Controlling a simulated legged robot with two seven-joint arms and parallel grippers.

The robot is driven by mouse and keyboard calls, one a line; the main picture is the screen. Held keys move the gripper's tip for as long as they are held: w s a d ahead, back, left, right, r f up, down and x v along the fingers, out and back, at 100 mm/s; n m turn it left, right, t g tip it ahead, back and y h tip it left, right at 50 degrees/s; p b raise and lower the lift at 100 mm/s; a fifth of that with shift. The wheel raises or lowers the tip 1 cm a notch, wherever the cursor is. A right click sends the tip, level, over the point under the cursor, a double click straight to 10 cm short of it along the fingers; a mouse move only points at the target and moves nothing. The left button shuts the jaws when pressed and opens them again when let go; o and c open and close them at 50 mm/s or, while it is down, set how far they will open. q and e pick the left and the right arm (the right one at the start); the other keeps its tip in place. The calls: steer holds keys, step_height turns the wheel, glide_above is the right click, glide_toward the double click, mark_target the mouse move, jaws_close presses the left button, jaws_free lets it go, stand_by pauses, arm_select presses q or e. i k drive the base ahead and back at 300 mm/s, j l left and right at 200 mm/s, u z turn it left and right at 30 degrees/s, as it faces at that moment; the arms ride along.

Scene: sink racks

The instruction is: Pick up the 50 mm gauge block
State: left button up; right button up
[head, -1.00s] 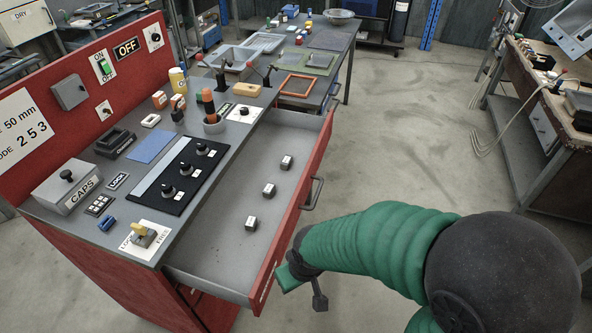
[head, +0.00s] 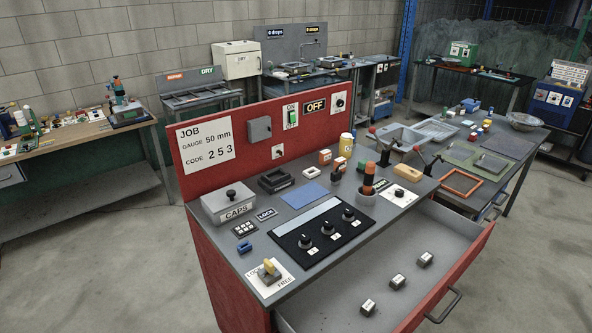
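Three small dark blocks with white labelled tops lie apart in the open drawer (head: 447,232): a near one (head: 368,307), a middle one (head: 397,281) and a far one (head: 425,259). The labels are too small to read, so I cannot tell which, if any, is the 50 mm gauge block. The job sign (head: 207,145) on the red panel reads gauge 50 mm, code 253. Neither of my grippers is in view.
The grey bench top holds a CAPS box (head: 228,206), a black panel with three knobs (head: 322,233), a yellow lever on a LOCK/FREE plate (head: 268,270) and a blue mat (head: 305,195). The drawer's red front has a handle (head: 443,306). Floor shows left and right of the bench.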

mark_target(398, 280)
steer(key=i+l, duration=0.15)
steer(key=l, duration=0.25)
steer(key=i+l+u, duration=0.15)
steer(key=l, duration=0.3)
steer(key=i+l, duration=0.15)
steer(key=l, duration=0.25)
steer(key=i+l+u, duration=0.15)
steer(key=l, duration=0.7)
steer(key=i+u, duration=0.05)
